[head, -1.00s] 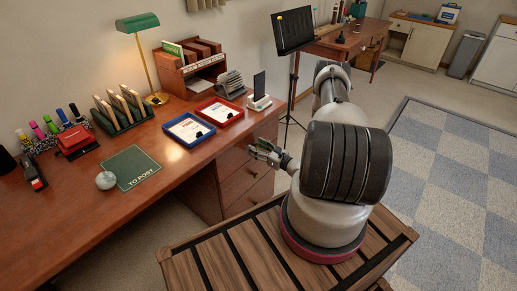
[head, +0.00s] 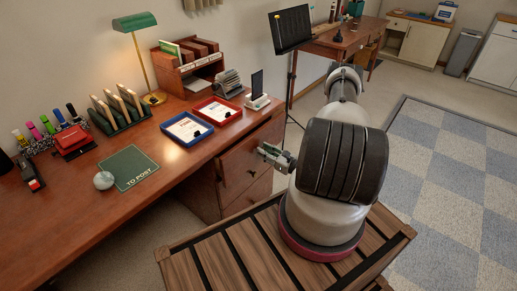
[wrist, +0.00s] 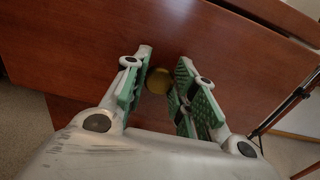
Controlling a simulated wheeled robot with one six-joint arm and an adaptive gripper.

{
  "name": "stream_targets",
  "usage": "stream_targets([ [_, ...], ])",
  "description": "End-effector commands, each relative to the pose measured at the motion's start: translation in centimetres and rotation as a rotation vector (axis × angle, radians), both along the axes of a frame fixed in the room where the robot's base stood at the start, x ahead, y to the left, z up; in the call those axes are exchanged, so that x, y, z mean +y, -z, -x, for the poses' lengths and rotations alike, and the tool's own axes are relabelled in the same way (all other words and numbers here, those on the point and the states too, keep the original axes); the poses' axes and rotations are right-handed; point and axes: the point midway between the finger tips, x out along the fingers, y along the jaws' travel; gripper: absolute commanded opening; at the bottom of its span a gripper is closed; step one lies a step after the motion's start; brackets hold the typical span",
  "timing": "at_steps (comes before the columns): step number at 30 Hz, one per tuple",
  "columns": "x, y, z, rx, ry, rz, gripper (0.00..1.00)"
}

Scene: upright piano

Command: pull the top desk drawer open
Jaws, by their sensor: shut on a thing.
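The top desk drawer (head: 238,158) is in the right pedestal of the wooden desk. Its reddish-brown front stands out from the pedestal, partly open. In the wrist view its front (wrist: 110,40) fills the upper picture, with a round brass knob (wrist: 158,82) between the green-padded fingers. My gripper (head: 264,151) is shut on this knob, which the fingers hide in the head view. The wrist view also shows my gripper (wrist: 160,78) facing the drawer front.
The desk top (head: 80,215) holds a blue tray (head: 189,129), a red tray (head: 219,110) and a phone stand (head: 257,101) above the drawer. A lower drawer (head: 240,195) sits underneath. A music stand (head: 291,30) stands behind. Open floor (head: 460,170) lies right.

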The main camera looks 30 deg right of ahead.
Motion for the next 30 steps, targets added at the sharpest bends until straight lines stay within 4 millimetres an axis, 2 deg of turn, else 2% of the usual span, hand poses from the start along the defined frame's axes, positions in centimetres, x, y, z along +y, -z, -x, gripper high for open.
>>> stream_targets([
  [21,-6.8,0.0,18.5,0.0,0.007,0.002,0.0],
  [30,-8.7,0.0,23.8,0.001,0.003,0.001,0.0],
])
